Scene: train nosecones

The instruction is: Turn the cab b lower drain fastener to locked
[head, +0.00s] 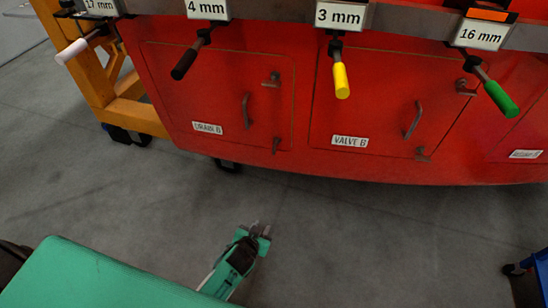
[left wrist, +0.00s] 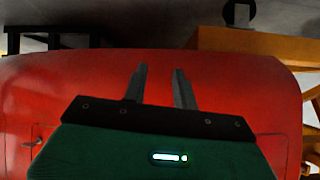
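The red nosecone carries a panel labelled DRAIN B (head: 208,128). Its lower drain fastener (head: 276,145) is a small dark lever at the panel's lower right corner, standing roughly upright. The upper drain fastener (head: 272,79) lies roughly sideways at the upper right. My left gripper (head: 261,229) is low over the floor, below the panel and clear of the fastener. In the left wrist view its two fingers (left wrist: 161,90) are apart with nothing between them. My right gripper is not in view.
A panel handle (head: 246,110) is left of the fasteners. The VALVE B panel (head: 350,141) is to the right. Coloured-handled tools hang above, including a yellow one (head: 341,81). An orange stand (head: 130,112) is at left, a blue cart (head: 540,268) at lower right. Floor below is clear.

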